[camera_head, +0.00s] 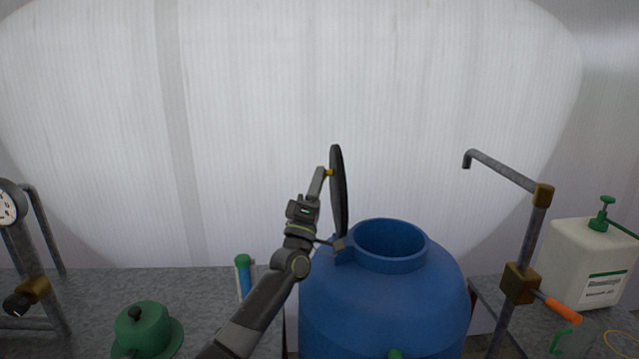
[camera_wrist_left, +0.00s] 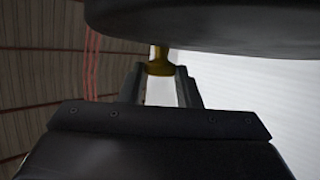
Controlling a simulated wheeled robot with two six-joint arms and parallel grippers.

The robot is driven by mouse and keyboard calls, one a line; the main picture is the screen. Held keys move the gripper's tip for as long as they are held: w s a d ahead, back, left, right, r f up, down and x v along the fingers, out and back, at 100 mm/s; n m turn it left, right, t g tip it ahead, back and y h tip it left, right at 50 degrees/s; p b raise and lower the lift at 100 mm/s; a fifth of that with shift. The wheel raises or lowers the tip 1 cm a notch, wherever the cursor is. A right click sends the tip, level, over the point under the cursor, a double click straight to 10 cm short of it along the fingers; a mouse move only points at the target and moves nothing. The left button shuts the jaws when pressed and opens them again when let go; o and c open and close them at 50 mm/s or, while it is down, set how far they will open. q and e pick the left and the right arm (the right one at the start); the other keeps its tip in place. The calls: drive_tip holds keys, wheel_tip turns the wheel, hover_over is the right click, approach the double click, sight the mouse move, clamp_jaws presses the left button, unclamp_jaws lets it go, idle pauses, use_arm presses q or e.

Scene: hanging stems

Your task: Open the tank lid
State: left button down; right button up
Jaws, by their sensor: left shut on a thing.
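The blue tank (camera_head: 385,300) stands in the middle of the head view, its round mouth uncovered. The dark round tank lid (camera_head: 339,195) stands upright, nearly edge-on, at the left side of the mouth, where its lower end meets a hinge on the tank. My left gripper (camera_head: 327,173) is at the upper part of the lid, on its left face, shut on a small yellow knob. In the left wrist view the knob (camera_wrist_left: 160,62) sits between the fingertips, under the dark lid (camera_wrist_left: 210,22). My right gripper is not in view.
A pipe with a brass fitting and orange-handled valve (camera_head: 560,310) rises right of the tank. A white pump canister (camera_head: 585,262) stands on the right bench. A green domed object (camera_head: 143,330) and a blue tube with green cap (camera_head: 243,278) are on the left bench (camera_head: 90,290). A gauge (camera_head: 8,204) is far left.

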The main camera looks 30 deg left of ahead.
use_arm(q)
drive_tip(key=shift+r, duration=0.2)
drive_tip(key=c, duration=1.1)
unclamp_jaws()
drive_tip(key=shift+f, duration=0.1)
drive_tip(key=b+v, duration=0.5)
drive_tip(key=v, duration=1.2)
drive_tip(key=shift+f, duration=0.25)
drive_tip(key=shift+f, duration=0.1)
